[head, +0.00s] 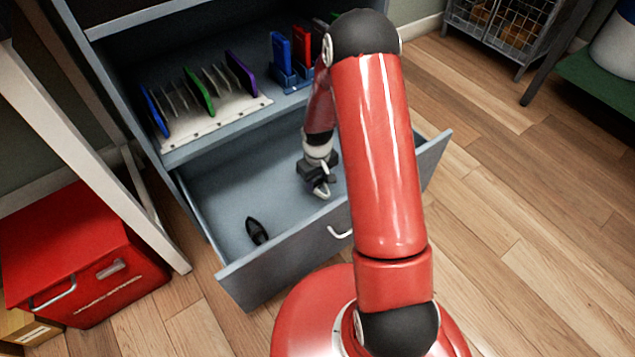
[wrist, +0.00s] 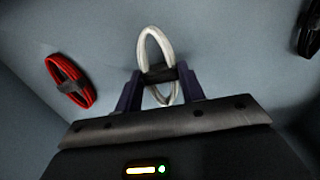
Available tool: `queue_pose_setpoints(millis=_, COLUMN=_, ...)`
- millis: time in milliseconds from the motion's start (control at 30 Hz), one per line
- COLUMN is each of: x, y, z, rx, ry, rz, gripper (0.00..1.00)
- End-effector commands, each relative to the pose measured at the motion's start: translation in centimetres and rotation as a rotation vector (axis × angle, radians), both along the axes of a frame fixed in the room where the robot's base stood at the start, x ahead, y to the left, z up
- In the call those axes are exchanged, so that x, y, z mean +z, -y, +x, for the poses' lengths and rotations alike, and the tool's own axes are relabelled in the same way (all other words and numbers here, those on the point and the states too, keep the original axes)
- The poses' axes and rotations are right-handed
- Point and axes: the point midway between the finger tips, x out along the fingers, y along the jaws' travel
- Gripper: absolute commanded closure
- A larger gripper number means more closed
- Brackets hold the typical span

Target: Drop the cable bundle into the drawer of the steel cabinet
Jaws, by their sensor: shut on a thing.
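The drawer (head: 280,262) of the steel cabinet (head: 185,150) is pulled open, and its inside shows from above. My gripper (head: 322,188) is inside the drawer's outline, over its floor, in the head view. In the wrist view my gripper (wrist: 160,86) is shut on a white cable bundle (wrist: 146,45), a loop with a dark tie at its middle. The bundle stands out from between the fingers. I cannot tell whether it touches the drawer floor.
A black bundle (head: 257,231) lies in the drawer. The wrist view also shows a red bundle (wrist: 69,81) and a dark bundle (wrist: 309,30). A shelf above holds a white rack (head: 215,122) with coloured plates. A red box (head: 75,255) stands left.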

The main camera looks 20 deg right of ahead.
Motion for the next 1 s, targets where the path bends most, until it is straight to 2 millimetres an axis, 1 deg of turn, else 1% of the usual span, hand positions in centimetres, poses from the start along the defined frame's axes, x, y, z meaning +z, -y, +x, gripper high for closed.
queue_pose_setpoints(millis=33, x=-0.8, y=0.0, z=0.0, rx=0.0, ry=0.0, rz=0.0, gripper=0.83)
queue_pose_setpoints(millis=67, x=-0.9, y=0.0, z=0.0, rx=0.0, ry=0.0, rz=0.0, gripper=0.83)
queue_pose_setpoints(millis=300, x=-0.8, y=0.0, z=0.0, rx=0.0, ry=0.001, rz=0.0, gripper=0.83)
queue_pose_setpoints(millis=700, x=-2.1, y=0.0, z=0.0, rx=0.0, ry=0.001, rz=0.0, gripper=0.83)
queue_pose_setpoints(millis=800, x=-2.0, y=0.0, z=0.0, rx=0.0, ry=0.001, rz=0.0, gripper=0.83)
queue_pose_setpoints(millis=833, x=-2.0, y=0.0, z=0.0, rx=0.0, ry=0.001, rz=0.0, gripper=0.58)
queue_pose_setpoints(millis=967, x=-2.0, y=0.0, z=0.0, rx=0.0, ry=0.001, rz=0.0, gripper=0.41)
queue_pose_setpoints(millis=1000, x=-2.0, y=0.0, z=0.0, rx=0.0, ry=0.001, rz=0.0, gripper=0.39)
